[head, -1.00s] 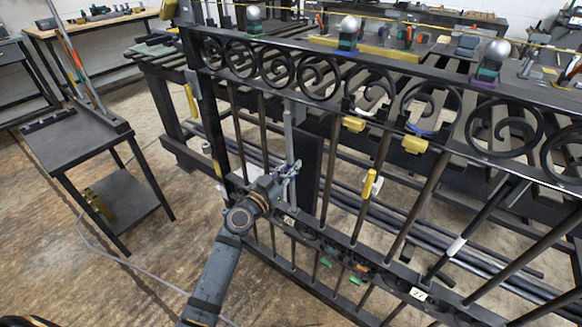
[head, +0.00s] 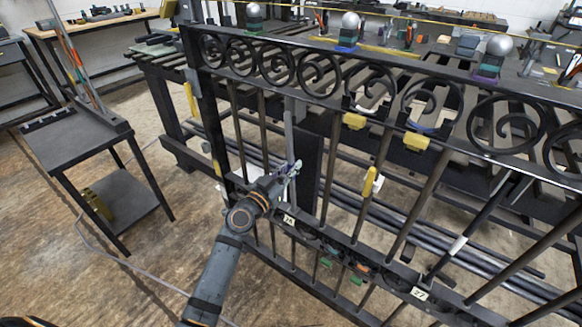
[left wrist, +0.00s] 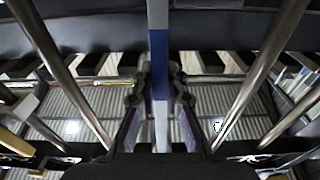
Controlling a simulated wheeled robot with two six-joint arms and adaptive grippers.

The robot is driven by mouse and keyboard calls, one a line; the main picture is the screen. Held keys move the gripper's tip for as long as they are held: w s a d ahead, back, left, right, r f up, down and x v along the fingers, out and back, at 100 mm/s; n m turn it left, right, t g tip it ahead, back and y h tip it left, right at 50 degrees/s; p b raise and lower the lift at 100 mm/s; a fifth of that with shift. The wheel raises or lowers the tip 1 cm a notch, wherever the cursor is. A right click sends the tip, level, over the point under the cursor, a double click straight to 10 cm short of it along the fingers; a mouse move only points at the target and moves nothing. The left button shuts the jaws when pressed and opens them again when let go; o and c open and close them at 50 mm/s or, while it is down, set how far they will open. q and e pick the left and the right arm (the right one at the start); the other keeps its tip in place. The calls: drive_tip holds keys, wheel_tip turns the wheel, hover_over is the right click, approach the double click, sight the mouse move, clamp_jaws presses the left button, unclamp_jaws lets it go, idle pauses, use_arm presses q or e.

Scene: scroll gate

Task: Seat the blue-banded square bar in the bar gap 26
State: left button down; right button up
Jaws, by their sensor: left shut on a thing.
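The square bar (head: 289,128) is grey and stands about upright at the gate, among its round dark bars. In the left wrist view its blue band (left wrist: 160,82) shows clearly. My left gripper (head: 287,178) is shut on the bar low down, just above the lower rail; its fingers also show around the bar in the left wrist view (left wrist: 160,100). The tag of gap 26 (head: 289,220) is on the lower rail just below the gripper. The bar's top is near the upper rail. Its lower end is hidden by my gripper, so I cannot tell whether it is seated. My right gripper is out of view.
The black scroll gate (head: 330,88) fills the middle and right. Yellow clamps (head: 354,121) hang under its scroll band. A tag 27 (head: 418,293) is on the lower rail to the right. A dark trolley (head: 72,140) stands at left, with open floor between.

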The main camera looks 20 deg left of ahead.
use_arm(q)
drive_tip(key=shift+w+d+f+g+p, duration=0.1)
drive_tip(key=shift+w+d+g+p, duration=0.1)
drive_tip(key=shift+w+p, duration=0.35)
drive_tip(key=shift+w+d+f+g+p, duration=0.1)
drive_tip(key=shift+w+d+p, duration=0.05)
drive_tip(key=shift+w+p, duration=0.35)
idle(0.4)
drive_tip(key=c, duration=1.3)
unclamp_jaws()
drive_tip(key=shift+r, duration=0.1)
drive_tip(key=shift+s+a+f, duration=0.15)
drive_tip(key=shift+s+f, duration=0.05)
drive_tip(key=shift+s, duration=0.2)
drive_tip(key=v, duration=1.1)
drive_tip(key=shift+s+r, duration=0.1)
drive_tip(key=shift+r, duration=0.15)
